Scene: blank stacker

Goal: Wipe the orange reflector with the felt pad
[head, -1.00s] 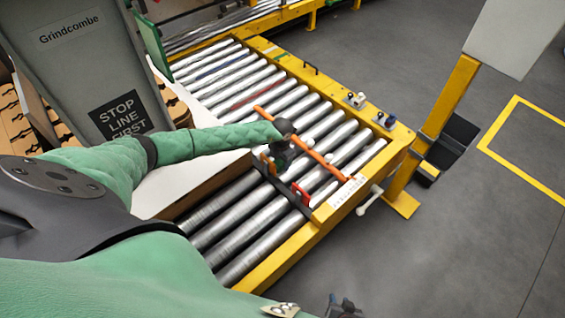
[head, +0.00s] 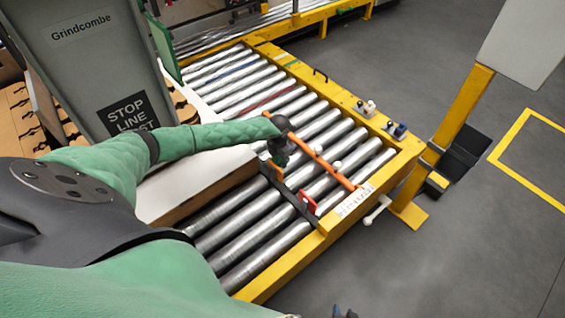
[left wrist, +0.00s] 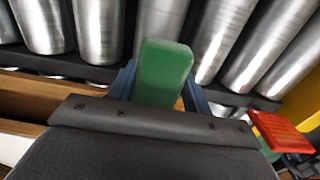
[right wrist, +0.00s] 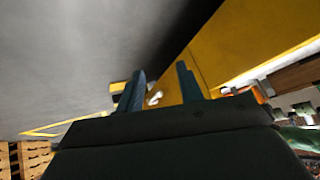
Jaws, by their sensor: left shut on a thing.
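My left gripper (left wrist: 160,90) is shut on the green felt pad (left wrist: 164,72), which stands up between its blue fingers. In the head view the left gripper (head: 281,155) is over the conveyor, right beside the orange reflector (head: 275,171) on a dark rail. In the left wrist view only a thin orange-yellow sliver shows behind the pad; I cannot tell whether they touch. A red reflector (head: 307,202) stands farther along the rail and also shows in the left wrist view (left wrist: 283,132). My right gripper (right wrist: 160,88) is open and empty, near the yellow frame.
Metal rollers (head: 245,220) lie inside a yellow frame (head: 290,262). A long orange bar (head: 318,158) crosses above them. A white-topped box (head: 200,180) and a grey panel (head: 90,60) stand at left. A yellow post (head: 455,110) stands at right, with open floor beyond.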

